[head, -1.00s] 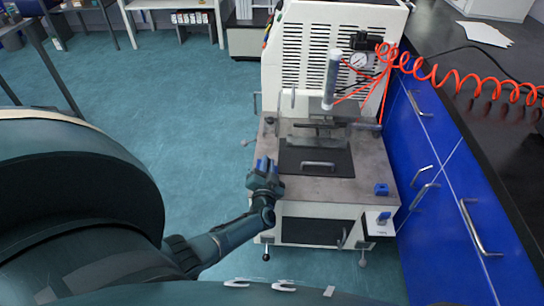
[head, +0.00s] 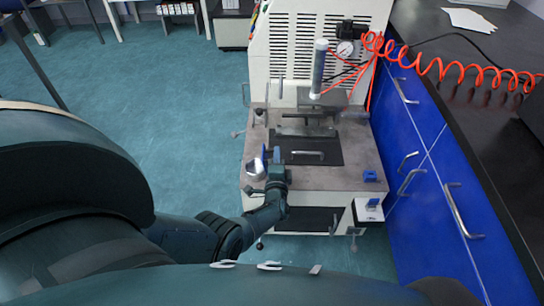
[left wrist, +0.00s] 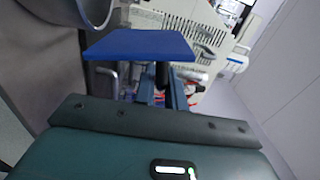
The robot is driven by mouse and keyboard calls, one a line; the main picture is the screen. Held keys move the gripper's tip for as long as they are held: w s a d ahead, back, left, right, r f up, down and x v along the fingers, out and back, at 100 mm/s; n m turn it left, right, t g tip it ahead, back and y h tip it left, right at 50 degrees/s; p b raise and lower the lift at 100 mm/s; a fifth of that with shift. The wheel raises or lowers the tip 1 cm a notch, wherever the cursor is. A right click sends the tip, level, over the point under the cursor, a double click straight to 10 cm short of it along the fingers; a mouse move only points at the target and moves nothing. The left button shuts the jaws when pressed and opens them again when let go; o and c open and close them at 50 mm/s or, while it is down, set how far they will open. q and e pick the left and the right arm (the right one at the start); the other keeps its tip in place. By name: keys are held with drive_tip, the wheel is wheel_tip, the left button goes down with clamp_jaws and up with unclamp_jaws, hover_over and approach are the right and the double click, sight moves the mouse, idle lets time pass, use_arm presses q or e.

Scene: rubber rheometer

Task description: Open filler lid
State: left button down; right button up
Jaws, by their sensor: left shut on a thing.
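My left gripper (head: 270,160) is at the left front of the machine's bench top. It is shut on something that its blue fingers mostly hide. A small pale silvery piece (head: 253,168) shows just left of the fingers. In the left wrist view a blue finger pad (left wrist: 140,45) covers the middle, and a grey part with a curved metal rim (left wrist: 95,14) shows at the top left. I cannot tell for certain which part is the filler lid. A dark plate with a metal handle (head: 308,153) lies flat right of the gripper. My right gripper is out of view.
A blue block (head: 370,176) sits at the bench's right. Blue cabinets (head: 415,150) border the right. Floor at left is open.

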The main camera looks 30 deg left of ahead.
use_arm(q)
drive_tip(key=shift+w+d+f+m, duration=0.2)
drive_tip(key=shift+m, duration=0.6)
drive_tip(key=shift+w+b, duration=0.1)
drive_tip(key=shift+b, duration=0.2)
drive_tip(key=shift+d+m, duration=0.1)
drive_tip(key=shift+m, duration=0.2)
drive_tip(key=c, duration=1.5)
unclamp_jaws()
drive_tip(key=shift+d, duration=0.1)
drive_tip(key=shift+f, duration=0.1)
